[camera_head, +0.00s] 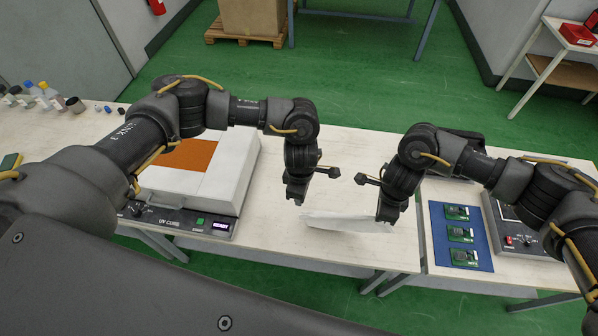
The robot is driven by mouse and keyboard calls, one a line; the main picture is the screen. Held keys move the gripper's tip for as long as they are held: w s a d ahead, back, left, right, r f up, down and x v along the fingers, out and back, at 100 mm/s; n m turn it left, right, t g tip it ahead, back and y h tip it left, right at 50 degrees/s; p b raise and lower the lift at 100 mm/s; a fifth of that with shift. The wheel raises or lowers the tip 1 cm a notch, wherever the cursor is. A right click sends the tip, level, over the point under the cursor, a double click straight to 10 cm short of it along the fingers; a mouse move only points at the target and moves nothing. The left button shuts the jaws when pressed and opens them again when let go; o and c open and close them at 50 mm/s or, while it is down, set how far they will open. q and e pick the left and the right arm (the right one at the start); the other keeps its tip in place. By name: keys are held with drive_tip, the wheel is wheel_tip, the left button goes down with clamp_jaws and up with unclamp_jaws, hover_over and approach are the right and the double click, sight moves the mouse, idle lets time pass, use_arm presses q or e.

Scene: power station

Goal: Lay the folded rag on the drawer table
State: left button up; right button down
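A flat white cloth-like piece (345,222), which looks like the folded rag, is at the front of the pale wooden table (300,250). I cannot tell whether it lies on the top or is raised a little. My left gripper (296,198) points down by its left end, just behind the edge. My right gripper (386,216) points down at its right end and overlaps it in the picture. The fingers of both are too small and dark to show whether they are shut. No drawer shows, so I cannot tell which table is the drawer table.
A white UV CURE box (225,175) stands left of the rag. A blue mat (481,240) with green circuit boards and a grey control box (525,240) are on the right. Several bottles (30,92) stand far left. A small table (550,70) holds a red bin (577,34).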

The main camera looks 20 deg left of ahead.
use_arm(q)
drive_tip(key=o, duration=1.3)
drive_tip(key=shift+r, duration=0.15)
wheel_tip(320, 180, up, 5)
drive_tip(key=shift+r, duration=0.15)
wheel_tip(320, 180, up, 12)
drive_tip(key=b, duration=0.3)
idle(0.5)
